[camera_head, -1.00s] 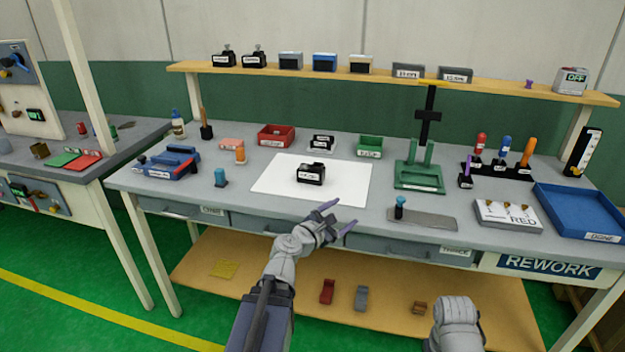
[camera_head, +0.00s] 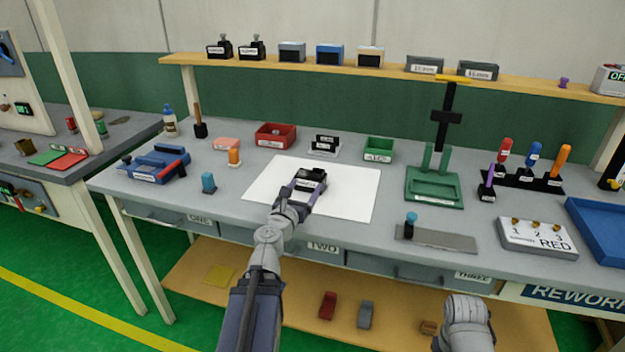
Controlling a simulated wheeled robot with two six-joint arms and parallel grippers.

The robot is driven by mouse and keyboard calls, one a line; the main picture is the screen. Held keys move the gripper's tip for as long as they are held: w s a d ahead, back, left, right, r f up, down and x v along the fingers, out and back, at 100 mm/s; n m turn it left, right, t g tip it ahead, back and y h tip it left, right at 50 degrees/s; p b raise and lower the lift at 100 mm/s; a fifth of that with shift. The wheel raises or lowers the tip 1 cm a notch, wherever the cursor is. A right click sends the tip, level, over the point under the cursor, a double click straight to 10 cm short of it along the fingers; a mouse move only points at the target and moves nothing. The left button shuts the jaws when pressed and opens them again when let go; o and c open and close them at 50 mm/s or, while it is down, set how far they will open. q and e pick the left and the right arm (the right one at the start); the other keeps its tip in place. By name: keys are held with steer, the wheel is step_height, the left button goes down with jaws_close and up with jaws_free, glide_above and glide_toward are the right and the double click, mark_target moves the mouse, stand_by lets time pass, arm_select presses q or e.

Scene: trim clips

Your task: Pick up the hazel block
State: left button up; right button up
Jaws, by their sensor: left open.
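A black block (camera_head: 311,181) with a pale label on its front sits on the white mat (camera_head: 352,194) in the middle of the bench. Its label is too small to read, so I cannot tell whether it is the hazel block. My left gripper (camera_head: 304,196) is open at the near side of this block, with its purple-tipped fingers to either side of the block's front. I cannot tell whether they touch it. My right gripper is out of view.
Two similar black labelled blocks (camera_head: 219,47) stand on the upper shelf, beside several boxes. A red bin (camera_head: 275,135), green bin (camera_head: 378,149) and small black piece (camera_head: 325,142) stand behind the mat. A green fixture (camera_head: 434,186) stands right.

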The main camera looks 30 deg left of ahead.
mark_target(313, 175)
arm_select(q)
steer(key=w, duration=0.4)
steer(key=w+a, duration=0.1)
steer(key=w, duration=0.1)
steer(key=shift+w+a, duration=0.1)
steer(key=shift+w, duration=0.3)
steer(key=shift+w+a, duration=0.15)
steer(key=shift+w, duration=2.45)
steer(key=shift+s, duration=0.1)
steer(key=shift+c, duration=0.2)
jaws_close()
